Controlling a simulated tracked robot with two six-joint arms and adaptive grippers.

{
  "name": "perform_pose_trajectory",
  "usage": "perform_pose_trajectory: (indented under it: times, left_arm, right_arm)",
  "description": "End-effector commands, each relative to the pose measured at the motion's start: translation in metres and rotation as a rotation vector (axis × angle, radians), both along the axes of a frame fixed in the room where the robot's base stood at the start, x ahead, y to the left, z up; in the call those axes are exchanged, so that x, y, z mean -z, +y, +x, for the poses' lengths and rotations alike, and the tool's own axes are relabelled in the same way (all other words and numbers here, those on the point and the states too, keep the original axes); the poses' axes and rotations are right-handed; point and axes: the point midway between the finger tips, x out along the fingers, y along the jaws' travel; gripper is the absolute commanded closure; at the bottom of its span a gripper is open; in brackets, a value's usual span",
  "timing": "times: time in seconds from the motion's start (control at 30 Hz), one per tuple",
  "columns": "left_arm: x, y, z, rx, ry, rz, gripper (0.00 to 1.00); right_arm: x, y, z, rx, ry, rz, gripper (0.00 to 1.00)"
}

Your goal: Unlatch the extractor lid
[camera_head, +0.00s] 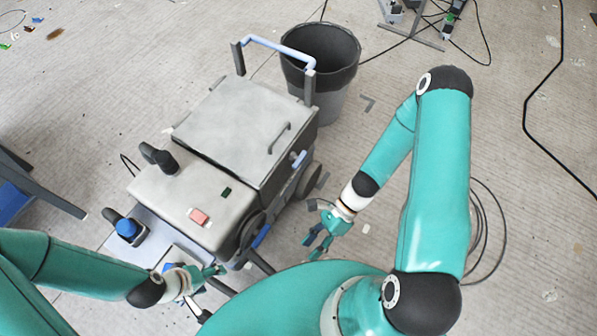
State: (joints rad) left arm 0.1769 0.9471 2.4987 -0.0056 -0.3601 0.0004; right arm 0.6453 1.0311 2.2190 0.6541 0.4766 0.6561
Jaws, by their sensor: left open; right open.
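The extractor (178,212) is a grey wheeled machine left of centre. Its lid (235,122) is a flat grey panel, lying closed, with a dark bar handle (279,138) near its right side. A small light-blue part (298,160) shows on the side below the lid's right edge; I cannot tell whether it is the latch. My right gripper (318,240) is open and empty, right of the extractor's front wheel and apart from it. My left gripper (205,285) is open at the extractor's near end, below the red button (199,216); it partly overlaps the machine's lower front in view.
A dark bucket (325,88) stands behind the extractor, close to its blue push handle (275,46). A blue-capped item (127,229) sits at the near left. Black cables (483,225) lie on the floor at right. The floor between the extractor and my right arm is mostly clear.

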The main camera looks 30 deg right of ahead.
Motion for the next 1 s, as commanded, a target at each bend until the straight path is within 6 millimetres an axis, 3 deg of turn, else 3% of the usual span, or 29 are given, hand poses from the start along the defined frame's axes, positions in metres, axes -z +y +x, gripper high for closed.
perform_pose_trajectory:
  times: [0.03, 0.13, 0.2, 0.3, 0.4, 0.5, 0.67, 1.0]
  left_arm:
    - [0.043, 0.0, 0.0, 0.0, 0.0, 0.0, 0.34]
    - [0.078, 0.0, 0.0, 0.0, 0.0, 0.0, 0.34]
    - [0.099, 0.0, 0.0, 0.0, 0.0, 0.0, 0.34]
    - [0.121, 0.0, 0.0, 0.0, 0.0, 0.0, 0.34]
    - [0.134, 0.0, 0.0, 0.0, 0.0, 0.0, 0.34]
    - [0.139, 0.0, 0.0, 0.0, -0.001, 0.0, 0.34]
    - [0.139, 0.0, 0.0, 0.0, -0.001, 0.0, 0.34]
    - [0.147, 0.0, 0.0, 0.0, -0.001, 0.0, 0.34]
  right_arm:
    - [0.038, -0.006, 0.016, 0.241, 0.144, 0.081, 0.56]
    - [0.057, -0.031, 0.061, 0.682, 0.393, 0.295, 0.56]
    - [0.068, -0.064, 0.092, 0.936, 0.515, 0.462, 0.56]
    - [0.078, -0.118, 0.122, 1.204, 0.618, 0.692, 0.56]
    - [0.083, -0.164, 0.135, 1.366, 0.659, 0.872, 0.56]
    - [0.083, -0.191, 0.14, 1.445, 0.672, 0.979, 0.56]
    - [0.08, -0.197, 0.15, 1.471, 0.677, 1.024, 0.56]
    - [0.08, -0.164, 0.202, 1.463, 0.677, 1.019, 0.56]
